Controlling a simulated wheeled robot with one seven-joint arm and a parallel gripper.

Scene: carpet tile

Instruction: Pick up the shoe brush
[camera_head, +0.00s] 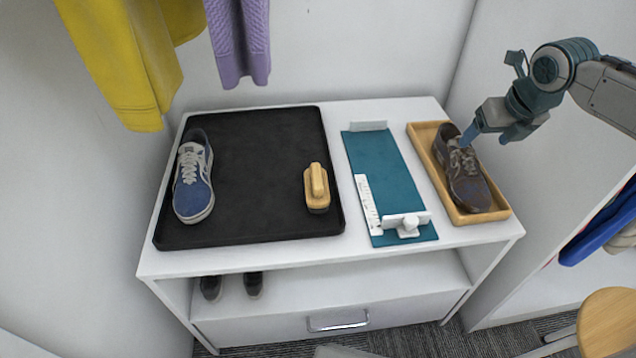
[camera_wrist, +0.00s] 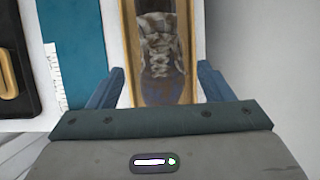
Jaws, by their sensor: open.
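The shoe brush (camera_head: 317,188) has a pale wooden body with a raised grip and a darker lower edge. It lies on the right part of a black tray (camera_head: 255,225), and its edge shows at the far left of the wrist view (camera_wrist: 6,75). My gripper (camera_head: 487,137) is above the right end of the cabinet, over a brown shoe (camera_head: 466,180) in a wooden tray (camera_head: 503,213). In the wrist view my gripper (camera_wrist: 158,85) has its blue fingers wide apart on either side of the wooden tray, with nothing held. The brush is well to the left of it.
A blue shoe (camera_head: 194,180) lies on the black tray's left side. A teal measuring board (camera_head: 385,165) with a white ruler and slider lies between the trays. Yellow (camera_head: 130,60) and purple (camera_head: 238,40) garments hang above. A wall rises close on the right.

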